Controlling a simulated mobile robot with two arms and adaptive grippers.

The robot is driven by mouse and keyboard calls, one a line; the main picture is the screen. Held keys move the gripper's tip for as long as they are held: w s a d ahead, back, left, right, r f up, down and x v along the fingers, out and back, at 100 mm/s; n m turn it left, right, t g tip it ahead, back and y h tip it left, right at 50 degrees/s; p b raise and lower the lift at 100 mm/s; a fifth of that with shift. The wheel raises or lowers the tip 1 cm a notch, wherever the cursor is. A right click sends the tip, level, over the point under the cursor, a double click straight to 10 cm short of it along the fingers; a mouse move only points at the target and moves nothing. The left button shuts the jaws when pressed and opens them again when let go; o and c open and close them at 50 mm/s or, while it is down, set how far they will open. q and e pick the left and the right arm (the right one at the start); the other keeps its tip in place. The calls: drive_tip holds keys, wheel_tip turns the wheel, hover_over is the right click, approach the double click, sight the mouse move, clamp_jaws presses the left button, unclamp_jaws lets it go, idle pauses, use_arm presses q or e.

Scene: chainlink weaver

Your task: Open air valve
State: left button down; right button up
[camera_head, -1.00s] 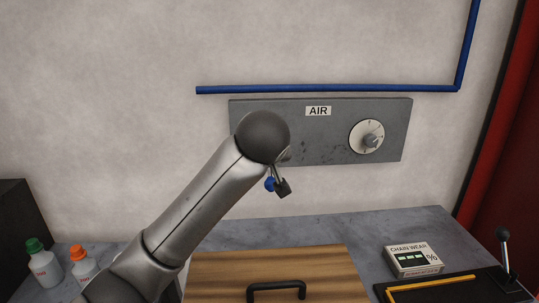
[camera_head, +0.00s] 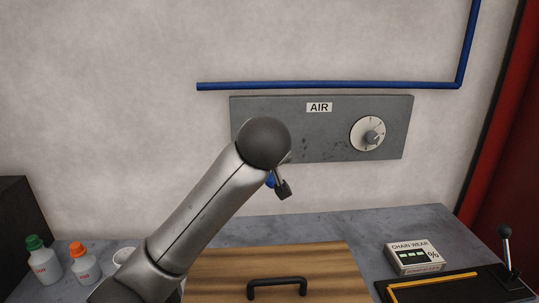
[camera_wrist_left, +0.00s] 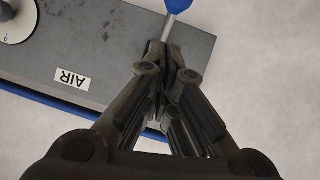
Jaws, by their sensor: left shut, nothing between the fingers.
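The grey AIR panel (camera_head: 335,140) is on the wall. The air valve's blue handle tip (camera_head: 270,181) shows just below the panel, mostly hidden behind my left arm. In the left wrist view the blue tip (camera_wrist_left: 178,4) and its metal stem (camera_wrist_left: 168,28) are at the top, just beyond my fingertips. My left gripper (camera_wrist_left: 166,58) is shut and empty, close to the stem; I cannot tell if it touches. In the head view only a dark finger part (camera_head: 283,189) shows beside the blue tip. My right gripper is not in view.
A round dial (camera_head: 368,134) is on the panel's right. A blue pipe (camera_head: 330,86) runs above. Below are a wooden board (camera_head: 230,270) with a black handle (camera_head: 277,284), a chain wear box (camera_head: 413,257), a lever (camera_head: 507,250), two bottles (camera_head: 83,265) and a white cup (camera_head: 122,257).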

use_arm(q)
drive_tip(key=shift+r, duration=0.1)
drive_tip(key=v, duration=1.2)
